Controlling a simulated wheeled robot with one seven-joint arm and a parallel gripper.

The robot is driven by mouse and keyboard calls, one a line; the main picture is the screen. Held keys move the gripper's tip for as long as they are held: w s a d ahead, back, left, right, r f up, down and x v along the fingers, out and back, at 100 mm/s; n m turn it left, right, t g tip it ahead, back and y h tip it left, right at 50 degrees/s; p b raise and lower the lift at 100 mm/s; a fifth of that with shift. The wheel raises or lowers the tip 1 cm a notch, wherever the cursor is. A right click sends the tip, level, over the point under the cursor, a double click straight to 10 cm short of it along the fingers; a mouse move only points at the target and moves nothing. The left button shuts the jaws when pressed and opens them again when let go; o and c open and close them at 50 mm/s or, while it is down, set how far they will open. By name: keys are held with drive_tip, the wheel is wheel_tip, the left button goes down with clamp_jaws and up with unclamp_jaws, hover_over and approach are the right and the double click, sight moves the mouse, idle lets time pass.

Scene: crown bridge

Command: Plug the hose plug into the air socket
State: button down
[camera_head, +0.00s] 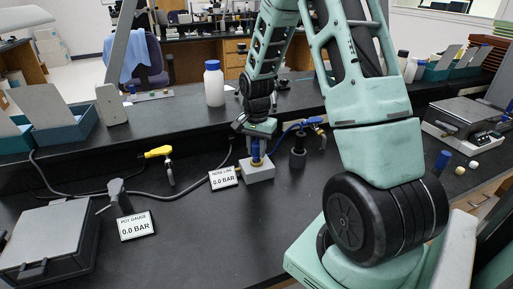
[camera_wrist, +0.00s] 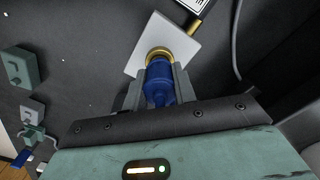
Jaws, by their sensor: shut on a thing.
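The hose plug (camera_head: 256,148) is a blue cylinder, held upright in my gripper (camera_head: 256,137) over a small pale block. The air socket (camera_head: 257,163) is the brass fitting on top of that block. In the wrist view the plug (camera_wrist: 160,82) sits between both fingers of my gripper (camera_wrist: 160,92), which is shut on it. Its front end meets the brass ring of the socket (camera_wrist: 158,53), in line with it. I cannot tell how deep it sits. The "HOSE LINE" display (camera_head: 223,178) beside the block reads 0.0 BAR.
A yellow-handled valve (camera_head: 159,152), the "POT GAUGE" display (camera_head: 136,225) and a grey case (camera_head: 48,240) are left. A white bottle (camera_head: 214,85) stands behind. The front bench is clear.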

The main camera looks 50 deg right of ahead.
drive_tip(key=shift+f+b, duration=0.4)
drive_tip(key=shift+f, duration=0.35)
idle(0.7)
drive_tip(key=c, duration=1.1)
unclamp_jaws()
drive_tip(key=shift+o, duration=0.2)
drive_tip(key=shift+r, duration=0.15)
wheel_tip(320, 180, up, 17)
drive_tip(key=shift+r+p, duration=0.15)
drive_tip(key=shift+p, duration=0.2)
drive_tip(key=shift+a, duration=0.1)
